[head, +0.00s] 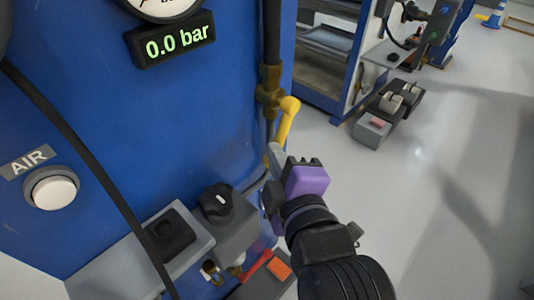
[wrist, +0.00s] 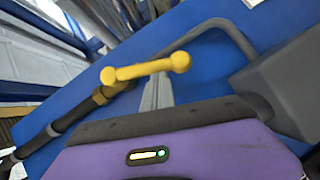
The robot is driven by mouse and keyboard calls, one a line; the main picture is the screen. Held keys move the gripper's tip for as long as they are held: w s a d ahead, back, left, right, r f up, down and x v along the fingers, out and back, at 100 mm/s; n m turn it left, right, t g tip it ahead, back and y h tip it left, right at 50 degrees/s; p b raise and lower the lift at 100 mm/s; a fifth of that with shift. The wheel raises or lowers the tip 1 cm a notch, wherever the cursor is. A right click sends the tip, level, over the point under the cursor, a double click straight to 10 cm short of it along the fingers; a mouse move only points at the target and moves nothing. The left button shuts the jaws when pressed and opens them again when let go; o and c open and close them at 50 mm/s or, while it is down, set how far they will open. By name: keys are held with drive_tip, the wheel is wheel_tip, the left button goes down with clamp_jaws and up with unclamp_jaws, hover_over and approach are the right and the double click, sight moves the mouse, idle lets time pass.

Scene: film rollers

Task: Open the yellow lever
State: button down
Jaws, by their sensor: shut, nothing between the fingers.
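The yellow lever (head: 287,120) is mounted on a brass valve (head: 269,85) on a dark vertical pipe at the right edge of the blue panel. In the head view it slants down and left from its rounded upper end. My gripper (head: 275,152) is shut and empty, with its fingertips close by the lever's lower end. In the wrist view the lever (wrist: 146,70) lies crosswise just beyond my grey fingers (wrist: 158,84). I cannot tell whether they touch it.
A display (head: 172,44) on the blue panel (head: 120,100) reads 0.0 bar. A white AIR button (head: 51,188) is at left. A grey box with a black knob (head: 218,201) stands below, left of my gripper. Open floor (head: 440,170) lies to the right.

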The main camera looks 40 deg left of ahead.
drive_tip(key=w+f+n+t+y+b, duration=0.1)
drive_tip(key=b, duration=0.3)
drive_tip(key=w+f+n+t+b, duration=0.1)
drive_tip(key=w+n+b, duration=0.1)
drive_tip(key=b, duration=0.3)
drive_tip(key=shift+d+f+n+y, duration=0.1)
drive_tip(key=shift+n+y, duration=0.2)
drive_tip(key=shift+y, duration=0.1)
drive_tip(key=shift+w, duration=0.1)
